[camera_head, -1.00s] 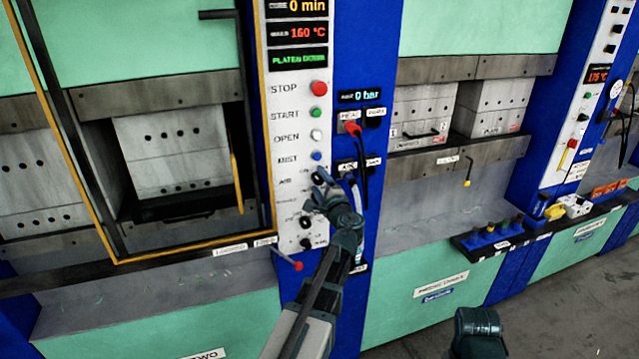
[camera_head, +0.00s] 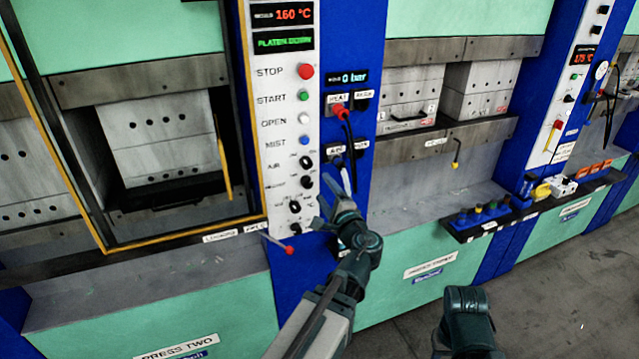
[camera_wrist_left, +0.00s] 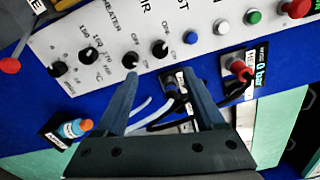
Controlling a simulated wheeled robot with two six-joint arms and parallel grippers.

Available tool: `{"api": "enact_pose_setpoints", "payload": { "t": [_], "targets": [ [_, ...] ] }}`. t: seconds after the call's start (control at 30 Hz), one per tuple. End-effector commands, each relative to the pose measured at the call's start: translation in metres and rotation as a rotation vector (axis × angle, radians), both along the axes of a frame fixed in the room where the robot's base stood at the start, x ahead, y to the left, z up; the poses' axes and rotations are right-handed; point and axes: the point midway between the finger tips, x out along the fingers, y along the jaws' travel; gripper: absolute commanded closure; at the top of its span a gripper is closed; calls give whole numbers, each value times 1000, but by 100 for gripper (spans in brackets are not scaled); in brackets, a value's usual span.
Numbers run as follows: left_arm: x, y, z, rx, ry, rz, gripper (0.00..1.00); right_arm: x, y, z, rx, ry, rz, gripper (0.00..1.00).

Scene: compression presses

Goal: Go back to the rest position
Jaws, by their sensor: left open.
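My left gripper (camera_head: 336,198) is in front of the blue panel beside the white control panel (camera_head: 284,120). In the left wrist view its two fingers (camera_wrist_left: 157,100) are apart with nothing clamped between them. Beyond the fingers are hose connectors and a grey and a black hose (camera_wrist_left: 165,110), which look apart from the fingers, though I cannot tell the exact gap. A dark green link of my other arm (camera_head: 467,320) shows at the bottom of the head view; its gripper is not seen.
Knobs (camera_head: 304,162) and coloured buttons (camera_head: 304,96) line the panel close by. A red-tipped lever (camera_head: 288,249) sticks out below it. Open grey floor (camera_head: 560,290) lies at the lower right.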

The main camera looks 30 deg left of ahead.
Motion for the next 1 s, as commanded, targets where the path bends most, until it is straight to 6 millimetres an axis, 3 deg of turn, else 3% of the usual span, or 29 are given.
{"api": "enact_pose_setpoints", "payload": {
  "t": [0.73,0.87,1.0],
  "targets": [
    [-7,-8,-7,-43,-4,10,29,0,0,0,0,0,0,50],
    [-19,-23,-41,-237,-5,63,29,0,0,-1,0,0,0,50],
    [-45,-62,-104,-567,44,167,29,0,0,-2,0,0,0,50]
  ]
}}
